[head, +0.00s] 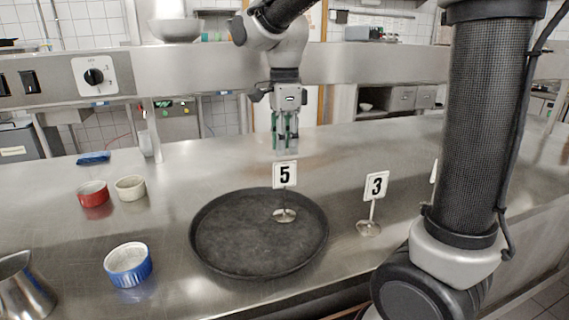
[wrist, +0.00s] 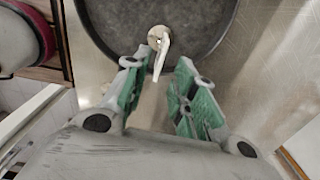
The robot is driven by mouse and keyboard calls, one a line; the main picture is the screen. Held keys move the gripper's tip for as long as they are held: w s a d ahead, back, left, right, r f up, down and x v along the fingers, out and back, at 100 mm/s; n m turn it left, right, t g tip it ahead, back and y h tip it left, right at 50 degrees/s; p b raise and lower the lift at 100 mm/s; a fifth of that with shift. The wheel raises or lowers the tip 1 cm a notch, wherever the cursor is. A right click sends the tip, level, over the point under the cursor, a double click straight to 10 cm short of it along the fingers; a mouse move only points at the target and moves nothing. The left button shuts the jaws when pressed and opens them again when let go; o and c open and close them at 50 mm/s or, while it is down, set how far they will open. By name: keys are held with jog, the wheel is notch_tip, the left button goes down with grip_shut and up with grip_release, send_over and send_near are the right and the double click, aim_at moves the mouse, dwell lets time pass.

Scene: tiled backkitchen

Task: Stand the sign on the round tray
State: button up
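A sign with a black number 5 (head: 285,176) stands upright on a thin stem and round metal foot. Its foot rests inside the round dark tray (head: 215,232), right of the tray's middle. My gripper (head: 286,148) is above the sign, pointing down, with nothing between its fingers. In the wrist view, my gripper (wrist: 162,82) has its fingers apart, and the sign (wrist: 162,55) shows from above, just beyond the fingertips. The tray (wrist: 207,55) fills the top of that view. Another sign, number 3 (head: 376,186), stands upright on the counter right of the tray.
A blue ramekin (head: 129,266), a red ramekin (head: 93,194) and a cream ramekin (head: 131,188) stand on the metal counter (head: 350,150) left of the tray. A metal jug (head: 22,288) is at the front left. My arm partly hides the counter's right side.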

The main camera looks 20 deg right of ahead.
jog(key=shift+r, duration=1.25)
jog(key=s+d+f+n+t, duration=0.1)
jog(key=s+d+n+t, duration=0.1)
jog(key=s+d+n, duration=0.5)
jog(key=s+d+f+n+t, duration=0.1)
jog(key=s+d+n+t, duration=0.1)
jog(key=s+d+n, duration=0.5)
jog(key=s+n, duration=0.4)
jog(key=s, duration=0.1)
jog(key=shift+d+f+n, duration=0.2)
jog(key=shift+f+n, duration=0.2)
